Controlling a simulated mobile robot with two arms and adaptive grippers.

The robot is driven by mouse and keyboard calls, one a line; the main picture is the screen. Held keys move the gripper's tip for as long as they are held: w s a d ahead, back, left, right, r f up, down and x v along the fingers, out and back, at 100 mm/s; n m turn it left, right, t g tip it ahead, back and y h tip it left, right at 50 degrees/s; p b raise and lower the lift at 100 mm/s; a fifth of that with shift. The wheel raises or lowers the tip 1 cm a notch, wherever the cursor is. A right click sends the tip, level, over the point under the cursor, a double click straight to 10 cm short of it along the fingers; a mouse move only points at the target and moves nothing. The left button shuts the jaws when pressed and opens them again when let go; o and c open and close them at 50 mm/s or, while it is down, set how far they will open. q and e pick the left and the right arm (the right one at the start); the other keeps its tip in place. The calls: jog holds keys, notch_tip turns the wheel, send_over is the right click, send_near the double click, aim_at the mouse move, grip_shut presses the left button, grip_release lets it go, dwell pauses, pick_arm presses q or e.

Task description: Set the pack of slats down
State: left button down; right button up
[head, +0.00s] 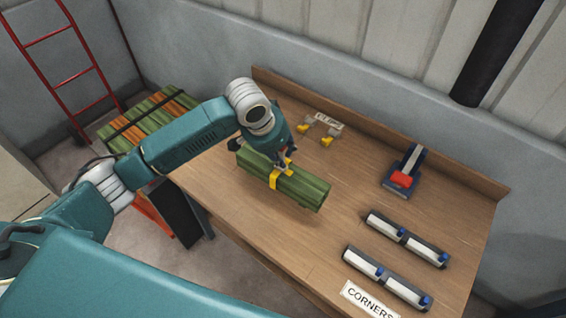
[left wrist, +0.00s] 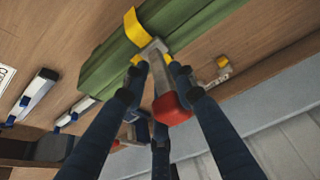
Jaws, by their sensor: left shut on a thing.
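The pack of slats (head: 305,192) is a long green bundle with a yellow strap around it, over the wooden table. My left gripper (head: 283,165) is above the pack's middle and shut on it at the strap. The left wrist view shows the pack (left wrist: 105,75) at the fingertips of the left gripper (left wrist: 155,65). A grey piece with a red end shows between the fingers there; I cannot tell what it is. I cannot tell whether the pack's underside touches the table. My right gripper is out of view.
A "CORNERS" label (head: 368,298) is at the front. More slats (head: 150,118) are stacked at left.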

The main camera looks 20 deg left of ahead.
aim_at(281, 175)
pick_arm(q)
jog(key=shift+w+f, duration=0.1)
jog(key=shift+f, duration=0.3)
jog(key=shift+f+p, duration=0.5)
jog(key=shift+f, duration=1.65)
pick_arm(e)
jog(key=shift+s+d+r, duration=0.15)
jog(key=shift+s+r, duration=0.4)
pick_arm(q)
jog(key=c, duration=1.3)
grip_release()
jog(key=shift+f, duration=0.15)
jog(key=shift+s, duration=0.2)
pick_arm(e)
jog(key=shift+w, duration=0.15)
